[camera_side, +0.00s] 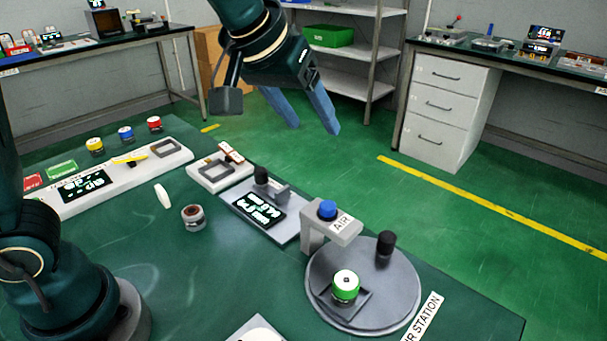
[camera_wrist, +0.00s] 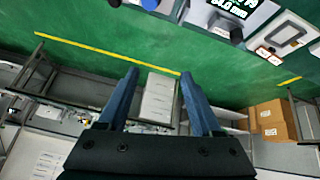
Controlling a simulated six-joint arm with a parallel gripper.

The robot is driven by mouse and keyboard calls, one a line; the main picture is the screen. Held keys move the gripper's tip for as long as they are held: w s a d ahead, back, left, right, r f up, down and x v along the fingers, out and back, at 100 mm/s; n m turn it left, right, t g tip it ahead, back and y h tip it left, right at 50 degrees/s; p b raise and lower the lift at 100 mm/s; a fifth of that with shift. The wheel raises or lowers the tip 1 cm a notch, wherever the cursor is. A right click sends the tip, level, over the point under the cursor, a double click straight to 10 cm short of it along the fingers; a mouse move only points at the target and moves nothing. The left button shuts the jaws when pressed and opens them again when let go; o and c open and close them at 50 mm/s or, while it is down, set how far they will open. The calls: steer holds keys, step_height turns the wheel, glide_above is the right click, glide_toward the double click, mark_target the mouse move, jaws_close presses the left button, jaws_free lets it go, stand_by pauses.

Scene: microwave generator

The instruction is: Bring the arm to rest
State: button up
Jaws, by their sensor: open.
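My gripper (camera_side: 312,116) hangs in the air above and beyond the far edge of the green work table (camera_side: 110,270) in the side view. Its two blue fingers are spread apart with nothing between them. The fingers also show in the wrist view (camera_wrist: 160,85), open and empty, with the floor and a white drawer cabinet behind them. The gripper touches nothing.
Shelves (camera_side: 340,75) stand behind.

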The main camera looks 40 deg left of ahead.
steer(key=s+a+f+m, duration=0.1)
steer(key=s+a+f, duration=0.1)
steer(key=s, duration=0.7)
steer(key=s+a+f+m+g, duration=0.1)
steer(key=s+a+f, duration=0.2)
steer(key=s, duration=0.6)
steer(key=shift+a+f+m, duration=0.15)
steer(key=shift+f+m, duration=0.15)
steer(key=shift+f, duration=0.55)
